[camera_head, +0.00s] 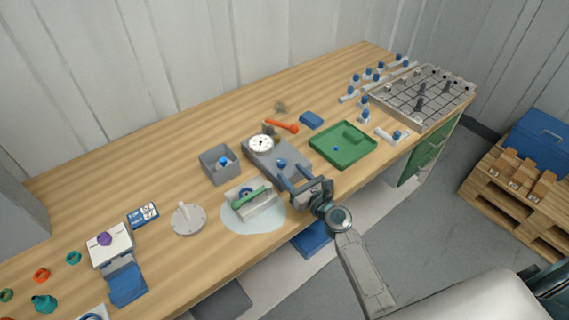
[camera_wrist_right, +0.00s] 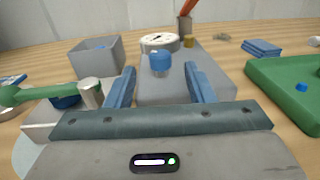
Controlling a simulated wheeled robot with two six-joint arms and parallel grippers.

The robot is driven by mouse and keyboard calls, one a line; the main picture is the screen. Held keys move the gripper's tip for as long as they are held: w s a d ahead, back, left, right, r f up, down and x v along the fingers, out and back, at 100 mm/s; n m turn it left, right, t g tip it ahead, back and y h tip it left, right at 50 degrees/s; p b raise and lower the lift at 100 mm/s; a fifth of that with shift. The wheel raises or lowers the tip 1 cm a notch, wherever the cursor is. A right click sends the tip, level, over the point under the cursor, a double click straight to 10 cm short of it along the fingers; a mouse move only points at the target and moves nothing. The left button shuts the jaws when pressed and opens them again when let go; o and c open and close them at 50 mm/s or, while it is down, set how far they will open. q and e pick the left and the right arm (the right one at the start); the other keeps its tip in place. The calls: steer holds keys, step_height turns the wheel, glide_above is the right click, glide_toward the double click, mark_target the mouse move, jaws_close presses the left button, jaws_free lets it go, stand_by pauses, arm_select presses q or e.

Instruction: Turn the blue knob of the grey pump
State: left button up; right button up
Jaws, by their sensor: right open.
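The grey pump (camera_head: 272,153) lies on the wooden bench, with a round white dial gauge (camera_head: 261,143) at its far end. Its blue knob (camera_head: 282,163) stands on top at the end nearer me. In the right wrist view the blue knob (camera_wrist_right: 160,63) shows upright on the grey pump (camera_wrist_right: 205,85), just beyond and between the two blue fingers. My right gripper (camera_head: 293,175) is open and empty, close on the near side of the knob. Its fingers also show in the wrist view (camera_wrist_right: 159,85), apart from the knob. My left gripper is not in view.
A green tray (camera_head: 363,158) lies to the right of the pump and a grey open box (camera_head: 204,166) to the left. A green-handled tool (camera_head: 251,199) on a block sits close to the gripper's left. An orange-red handle (camera_head: 284,127) lies behind the pump.

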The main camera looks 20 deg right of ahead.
mark_target(285, 165)
steer(key=shift+x, duration=2.3)
steer(key=c, duration=1)
